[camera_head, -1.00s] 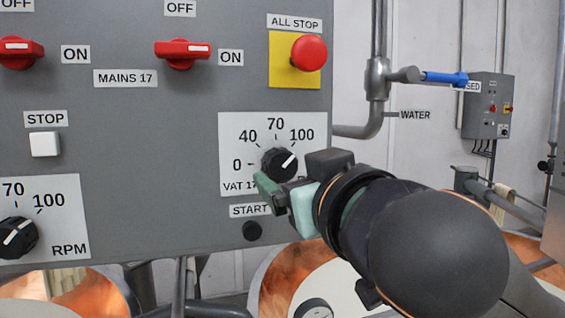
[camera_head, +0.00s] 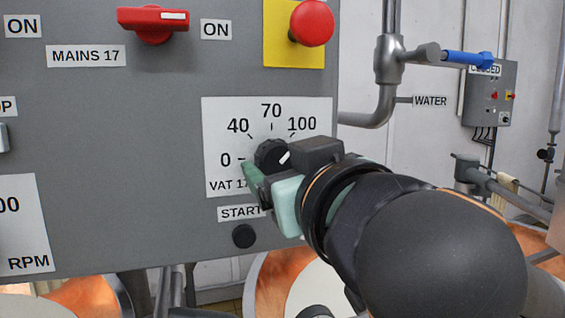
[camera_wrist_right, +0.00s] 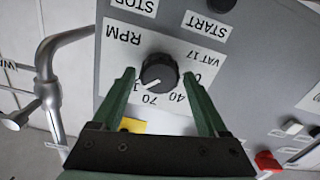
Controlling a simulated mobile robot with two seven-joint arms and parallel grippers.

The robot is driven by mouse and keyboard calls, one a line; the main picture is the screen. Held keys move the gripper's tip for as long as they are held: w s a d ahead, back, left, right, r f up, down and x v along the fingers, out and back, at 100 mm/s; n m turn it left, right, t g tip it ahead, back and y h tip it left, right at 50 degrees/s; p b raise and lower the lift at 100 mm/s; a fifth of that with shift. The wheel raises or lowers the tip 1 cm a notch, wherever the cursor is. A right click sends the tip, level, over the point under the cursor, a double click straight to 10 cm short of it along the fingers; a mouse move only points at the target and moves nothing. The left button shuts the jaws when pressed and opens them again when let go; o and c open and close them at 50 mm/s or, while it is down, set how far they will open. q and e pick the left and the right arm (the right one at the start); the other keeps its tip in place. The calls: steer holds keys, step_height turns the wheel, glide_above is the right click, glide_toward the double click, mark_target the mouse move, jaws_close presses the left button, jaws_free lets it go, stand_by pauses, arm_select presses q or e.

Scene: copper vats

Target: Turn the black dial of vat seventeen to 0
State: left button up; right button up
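The black dial (camera_head: 271,155) of vat seventeen sits on a white scale plate (camera_head: 218,128) marked 0, 40, 70 and 100. Its white pointer faces up and right, toward 100. My right gripper (camera_head: 266,176) is at the dial's lower right and hides part of the plate, including the end of the VAT 17 label. In the right wrist view, which is upside down, the black dial (camera_wrist_right: 160,72) lies between the two green fingers of my right gripper (camera_wrist_right: 159,76). The fingers are open, with a gap on each side of the dial. My left gripper is not in view.
A black START button (camera_head: 244,236) is just below the plate. A red ALL STOP button (camera_head: 312,23) on yellow is above. A red MAINS 17 switch (camera_head: 153,22) is at upper left. A pipe with a blue-handled valve (camera_head: 466,58) runs right of the grey panel (camera_head: 130,160).

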steer(key=c, duration=1.1)
